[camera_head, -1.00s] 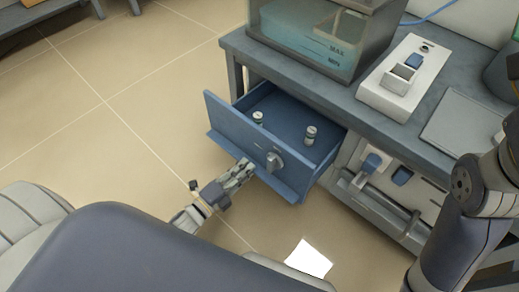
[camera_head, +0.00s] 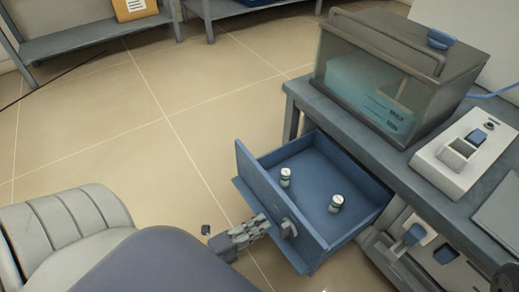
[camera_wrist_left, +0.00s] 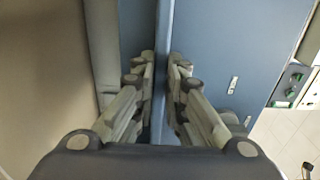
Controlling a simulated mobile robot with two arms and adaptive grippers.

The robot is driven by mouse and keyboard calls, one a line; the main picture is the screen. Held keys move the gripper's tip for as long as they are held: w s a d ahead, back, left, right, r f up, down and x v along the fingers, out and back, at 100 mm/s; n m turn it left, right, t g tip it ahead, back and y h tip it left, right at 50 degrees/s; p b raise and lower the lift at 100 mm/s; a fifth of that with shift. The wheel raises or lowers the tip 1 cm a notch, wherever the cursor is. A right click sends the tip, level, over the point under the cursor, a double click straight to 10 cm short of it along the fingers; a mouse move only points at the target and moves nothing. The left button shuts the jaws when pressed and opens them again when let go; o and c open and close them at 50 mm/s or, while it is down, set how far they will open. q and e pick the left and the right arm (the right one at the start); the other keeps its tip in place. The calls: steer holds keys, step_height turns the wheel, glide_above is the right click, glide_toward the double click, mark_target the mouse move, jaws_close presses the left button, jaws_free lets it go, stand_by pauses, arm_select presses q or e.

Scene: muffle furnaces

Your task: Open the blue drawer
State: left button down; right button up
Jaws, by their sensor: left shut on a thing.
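The blue drawer (camera_head: 264,192) stands pulled out of the grey bench, and its inside shows from above. The exact contact is partly hidden.
A lidded tank (camera_head: 360,75) of bluish liquid and a white device (camera_head: 465,150) stand on the bench (camera_head: 410,170) above the drawer. Tiled floor (camera_head: 215,130) is clear left of the drawer. Shelving (camera_head: 90,38) with an orange box (camera_head: 133,9) stands at the back.

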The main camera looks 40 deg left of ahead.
arm_select(q)
steer(key=c, duration=1.6)
jaws_free()
steer(key=shift+c, duration=0.2)
steer(key=v, duration=1.2)
